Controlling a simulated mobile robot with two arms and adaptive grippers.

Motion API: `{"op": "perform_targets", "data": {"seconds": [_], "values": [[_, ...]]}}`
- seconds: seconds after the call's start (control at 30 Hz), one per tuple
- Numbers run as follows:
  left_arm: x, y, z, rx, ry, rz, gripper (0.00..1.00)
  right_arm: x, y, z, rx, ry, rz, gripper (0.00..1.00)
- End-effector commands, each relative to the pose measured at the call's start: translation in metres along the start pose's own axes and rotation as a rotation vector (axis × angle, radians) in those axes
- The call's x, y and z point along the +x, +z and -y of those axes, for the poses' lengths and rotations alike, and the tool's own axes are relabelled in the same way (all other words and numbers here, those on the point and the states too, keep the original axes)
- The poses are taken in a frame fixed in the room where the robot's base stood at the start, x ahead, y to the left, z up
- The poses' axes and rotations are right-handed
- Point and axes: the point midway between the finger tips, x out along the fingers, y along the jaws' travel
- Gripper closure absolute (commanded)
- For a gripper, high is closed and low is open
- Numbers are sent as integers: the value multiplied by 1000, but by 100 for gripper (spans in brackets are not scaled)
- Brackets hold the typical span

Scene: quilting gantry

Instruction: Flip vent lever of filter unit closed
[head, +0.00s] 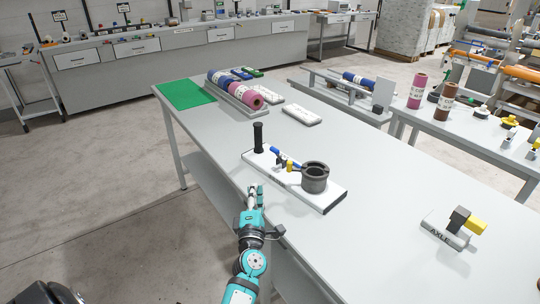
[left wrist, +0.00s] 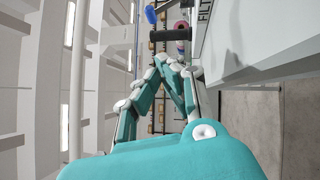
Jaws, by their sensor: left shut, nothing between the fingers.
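The filter unit is a white base plate (head: 325,196) on the long table, with an upright black handle (head: 258,137) at its left end and a dark open cup (head: 315,177) at its right end. Between them are a blue lever (head: 274,151) and a small yellow part (head: 290,164); I cannot tell which is the vent lever. My left gripper (head: 255,190) is shut and empty at the table's near edge, in front of the unit and apart from it. In the left wrist view its fingertips (left wrist: 172,60) are together, with a black bar-like piece (left wrist: 173,35) beyond them. My right gripper is not in view.
A grey tray of pink and blue rolls (head: 240,99) and a green mat (head: 186,92) are at the table's far end. A block marked AXLE with a yellow-ended part (head: 447,235) lies at the right. The tabletop between the unit and that block is clear.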

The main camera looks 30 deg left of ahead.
Motion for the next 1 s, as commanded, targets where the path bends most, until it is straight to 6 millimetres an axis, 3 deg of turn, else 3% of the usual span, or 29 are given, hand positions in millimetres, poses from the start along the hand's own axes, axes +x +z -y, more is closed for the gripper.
{"op": "perform_targets", "data": {"seconds": [0.13, 0.37, 0.53, 0.87, 1.0], "values": [[0, 0, 0, 0, 0, 0, 100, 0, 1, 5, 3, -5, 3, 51], [8, 0, -1, 1, 2, 1, 100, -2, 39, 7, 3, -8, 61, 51], [35, 1, 0, -1, 3, 1, 100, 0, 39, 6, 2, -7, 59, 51], [104, 0, 1, 0, 2, 1, 100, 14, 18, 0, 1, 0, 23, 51], [118, 18, 1, -1, -1, 2, 100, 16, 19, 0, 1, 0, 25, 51]]}}
